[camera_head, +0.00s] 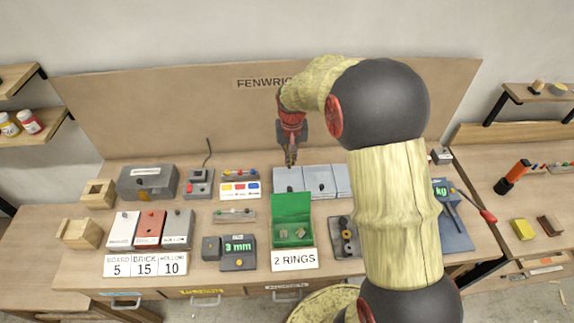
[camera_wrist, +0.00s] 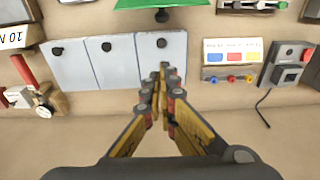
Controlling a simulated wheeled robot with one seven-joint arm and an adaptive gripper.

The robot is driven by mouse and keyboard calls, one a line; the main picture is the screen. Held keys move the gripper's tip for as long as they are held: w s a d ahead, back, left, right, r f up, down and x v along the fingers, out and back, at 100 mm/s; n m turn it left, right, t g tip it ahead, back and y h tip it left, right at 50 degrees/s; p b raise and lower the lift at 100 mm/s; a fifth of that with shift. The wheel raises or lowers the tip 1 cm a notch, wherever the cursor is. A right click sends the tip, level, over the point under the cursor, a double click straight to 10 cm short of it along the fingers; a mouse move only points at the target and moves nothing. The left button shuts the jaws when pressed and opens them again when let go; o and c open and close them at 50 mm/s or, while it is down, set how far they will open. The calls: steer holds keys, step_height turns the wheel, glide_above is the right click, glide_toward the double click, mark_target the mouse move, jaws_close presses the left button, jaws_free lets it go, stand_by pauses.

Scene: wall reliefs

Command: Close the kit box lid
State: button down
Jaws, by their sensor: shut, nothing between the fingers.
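The green kit box (camera_head: 275,238) stands open near the middle of the table, with small items inside. Its green lid (camera_head: 291,205) is raised upright at the box's back edge. In the wrist view the green lid (camera_wrist: 180,3) shows only as a strip at the top edge, with a dark knob (camera_wrist: 161,15) below it. My gripper (camera_head: 290,161) is shut and empty. It is behind the box, over the back of the grey panels. In the wrist view my gripper (camera_wrist: 165,70) points toward the lid, apart from it.
Grey panels (camera_head: 320,182) with dark knobs lie between my gripper and the lid. A "2 RINGS" card (camera_head: 295,259) stands in front of the box. A dark "3 mm" gauge (camera_head: 238,252) is left of it; a dark block with round parts (camera_head: 344,236) is right. My arm hides part of the right side.

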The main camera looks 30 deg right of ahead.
mark_target(291, 201)
steer(key=f, duration=0.9)
steer(key=shift+w+d, duration=0.1)
steer(key=shift+w, duration=0.25)
steer(key=s, duration=0.1)
steer(key=s+a+r, duration=0.1)
steer(key=s, duration=0.1)
steer(key=shift+s+a+r, duration=0.15)
steer(key=shift+s+a, duration=0.05)
steer(key=shift+a, duration=0.05)
steer(key=shift+b, duration=0.35)
